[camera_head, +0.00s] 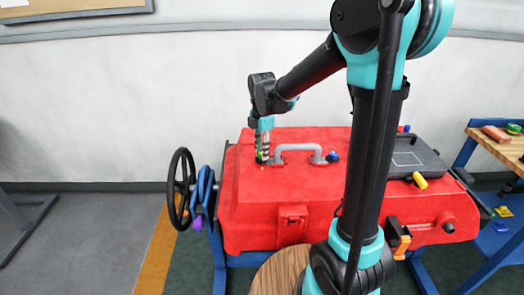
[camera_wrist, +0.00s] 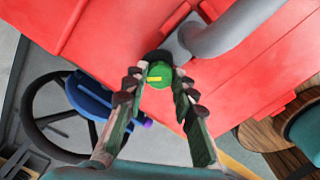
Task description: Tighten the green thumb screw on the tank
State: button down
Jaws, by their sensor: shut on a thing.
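The green thumb screw (camera_wrist: 159,75) sits on the top of the red tank (camera_head: 260,200), near the left end of its grey handle. In the wrist view it is round and green with a yellow mark on its top. My gripper (camera_wrist: 159,83) points down at it, with a fingertip on either side, and is shut on it. In the head view my gripper (camera_head: 262,158) stands over the left part of the tank's top and hides most of the screw.
A grey handle (camera_head: 300,148) rises right beside my gripper. A blue knob (camera_head: 333,157) sits beyond it, and a dark panel with a yellow grip (camera_head: 420,180) lies to the right. A black handwheel (camera_head: 181,189) stands left of the tank. A workbench (camera_head: 510,150) is at far right.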

jog(key=m, duration=1.1)
jog(key=shift+m, duration=0.4)
jog(key=m, duration=2.1)
jog(key=shift+m, duration=0.4)
jog(key=m, duration=0.5)
jog(key=shift+a, duration=0.1)
jog(key=m, duration=0.6)
jog(key=shift+m, duration=0.3)
